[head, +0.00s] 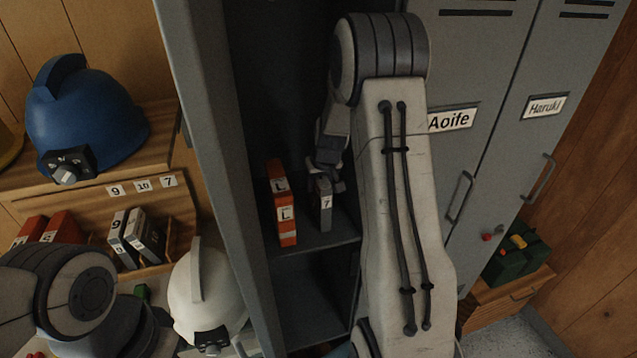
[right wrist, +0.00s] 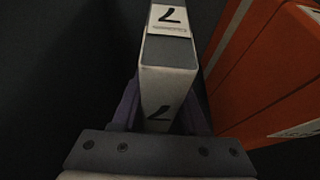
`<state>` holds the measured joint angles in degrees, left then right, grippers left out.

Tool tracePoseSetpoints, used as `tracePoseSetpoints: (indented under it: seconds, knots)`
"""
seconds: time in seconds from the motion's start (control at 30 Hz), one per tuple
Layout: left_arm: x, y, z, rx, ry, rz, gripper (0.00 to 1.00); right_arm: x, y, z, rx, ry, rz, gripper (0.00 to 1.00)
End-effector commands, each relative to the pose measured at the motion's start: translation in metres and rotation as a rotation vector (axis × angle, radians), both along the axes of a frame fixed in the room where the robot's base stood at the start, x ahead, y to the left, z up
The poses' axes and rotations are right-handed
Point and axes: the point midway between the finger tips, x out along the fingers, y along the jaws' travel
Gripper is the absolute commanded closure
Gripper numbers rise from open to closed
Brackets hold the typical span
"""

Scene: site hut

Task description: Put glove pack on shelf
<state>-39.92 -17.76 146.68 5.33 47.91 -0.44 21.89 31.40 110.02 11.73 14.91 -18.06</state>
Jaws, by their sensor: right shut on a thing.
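The glove pack (head: 324,206), grey with a white label reading 7, is upright inside the open locker, just above or on its shelf (head: 318,240); I cannot tell whether it touches. My right gripper (head: 328,178) reaches into the locker and is shut on the pack. In the right wrist view the pack (right wrist: 168,65) sits between the purple-grey fingers (right wrist: 162,112). My left arm shows at the lower left of the head view, but its gripper does not show.
An orange pack marked L (head: 281,205) stands on the shelf left of the glove pack, with a narrow gap. More grey packs (head: 138,232) and red packs (head: 50,230) stand in a wooden rack. A blue helmet (head: 85,110) and white helmet (head: 205,290) are left of the locker.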

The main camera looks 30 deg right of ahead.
Motion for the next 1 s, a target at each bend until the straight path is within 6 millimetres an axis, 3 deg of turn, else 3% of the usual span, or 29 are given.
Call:
tracePoseSetpoints:
  seconds: [0.1,0.13,0.2,0.67,1.0]
  knots:
    - [0.000,0.000,-0.005,0.000,0.000,0.000,1.00,0.000,0.000,-0.004,0.000,-0.001,0.000,1.00]
    - [0.000,0.000,-0.005,0.000,0.000,0.000,1.00,0.000,0.000,-0.004,0.000,0.000,0.000,0.53]
    - [0.000,0.000,-0.003,0.000,0.000,0.000,1.00,0.000,0.000,-0.003,0.000,0.000,0.000,0.27]
    - [0.000,0.000,-0.003,0.000,0.000,0.000,1.00,-0.001,0.000,0.005,-0.001,-0.003,0.000,0.27]
    - [0.000,0.000,-0.023,0.000,0.000,0.000,1.00,-0.028,0.007,0.066,-0.003,-0.007,0.001,0.27]
